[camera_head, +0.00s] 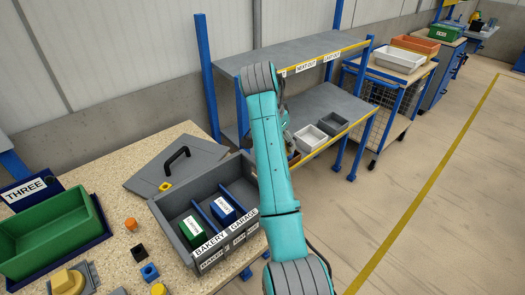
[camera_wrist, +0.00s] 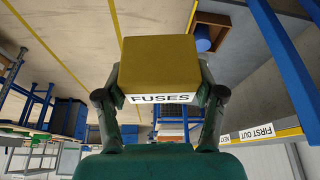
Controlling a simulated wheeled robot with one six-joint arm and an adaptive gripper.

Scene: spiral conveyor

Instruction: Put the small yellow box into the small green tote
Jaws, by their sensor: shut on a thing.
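The yellow box (camera_wrist: 160,62), labelled FUSES, is held between the two fingers of my gripper (camera_wrist: 160,90) in the wrist view. In the head view my gripper is mostly hidden behind my arm, near the lower shelf, and the yellow box cannot be made out. A green tote (camera_head: 48,238) sits in a dark blue tray on the speckled table at the left. Another green tote (camera_head: 446,33) stands on a far bench at the top right. My gripper is well apart from both.
A grey crate (camera_head: 240,240) labelled BAKERY and GARAGE holds a green and a blue box. A grey lid (camera_head: 150,178) lies behind it. The two-level shelf (camera_head: 310,50) carries white and grey bins. A trolley with white and orange totes stands right; the floor (camera_head: 430,210) is clear.

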